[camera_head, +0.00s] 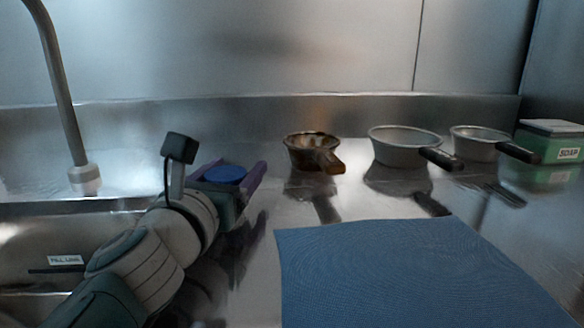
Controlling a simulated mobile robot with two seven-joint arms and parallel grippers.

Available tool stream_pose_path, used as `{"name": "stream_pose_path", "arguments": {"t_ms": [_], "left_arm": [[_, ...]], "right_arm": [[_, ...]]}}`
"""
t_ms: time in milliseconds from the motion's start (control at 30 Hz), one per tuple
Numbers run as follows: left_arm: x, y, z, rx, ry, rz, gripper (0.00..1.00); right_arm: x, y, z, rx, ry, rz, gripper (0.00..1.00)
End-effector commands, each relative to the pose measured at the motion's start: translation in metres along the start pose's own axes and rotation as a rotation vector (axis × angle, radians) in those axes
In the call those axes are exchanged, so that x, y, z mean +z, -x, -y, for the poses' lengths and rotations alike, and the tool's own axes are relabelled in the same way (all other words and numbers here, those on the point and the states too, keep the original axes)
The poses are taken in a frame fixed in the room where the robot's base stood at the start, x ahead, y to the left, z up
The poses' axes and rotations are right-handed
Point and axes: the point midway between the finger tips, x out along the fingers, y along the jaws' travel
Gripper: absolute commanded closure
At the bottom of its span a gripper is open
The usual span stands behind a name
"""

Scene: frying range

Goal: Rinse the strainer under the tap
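A brown-stained, round, strainer-like vessel (300,143) stands on the metal counter in the middle, its stubby handle pointing toward me. Two cleaner grey ones, one larger (392,150) and one smaller (469,148), stand to its right with dark handles. I cannot see mesh in any of them. The tap (62,85) comes down at the left, its pale nozzle over the sink (25,245). No water stream is visible. My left gripper (236,168) has purple fingers spread apart, with a blue disc between them; it is left of the brown vessel and not touching it. My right gripper is not in view.
A blue mat (400,270) covers the front of the counter. A green soap box (548,145) stands at the far right. A "FILL LINE" label (66,260) is in the sink. A metal wall closes off the back. Counter between gripper and brown vessel is clear.

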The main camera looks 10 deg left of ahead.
Motion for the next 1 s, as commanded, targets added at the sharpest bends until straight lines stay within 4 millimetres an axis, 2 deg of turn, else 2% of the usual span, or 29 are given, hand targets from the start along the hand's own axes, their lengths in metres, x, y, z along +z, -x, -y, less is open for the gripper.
{"name": "stream_pose_path", "arguments": {"t_ms": [33,200,433,533,667,1000], "left_arm": [[0.000,0.000,0.000,0.000,0.000,0.000,0.19],[0.000,0.000,0.000,-0.001,0.000,0.001,0.02],[0.001,0.000,0.000,-0.001,0.000,0.001,0.02],[0.008,0.000,0.000,-0.001,-0.001,0.002,0.02],[0.029,0.000,0.000,0.000,-0.001,0.002,0.02],[0.104,0.000,0.000,-0.001,-0.001,0.002,0.02]], "right_arm": [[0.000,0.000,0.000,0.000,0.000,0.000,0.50],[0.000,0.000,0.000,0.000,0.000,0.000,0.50],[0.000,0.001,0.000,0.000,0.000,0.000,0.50],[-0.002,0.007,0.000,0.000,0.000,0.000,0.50],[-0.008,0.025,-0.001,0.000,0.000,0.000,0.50],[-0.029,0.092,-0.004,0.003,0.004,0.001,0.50]]}}
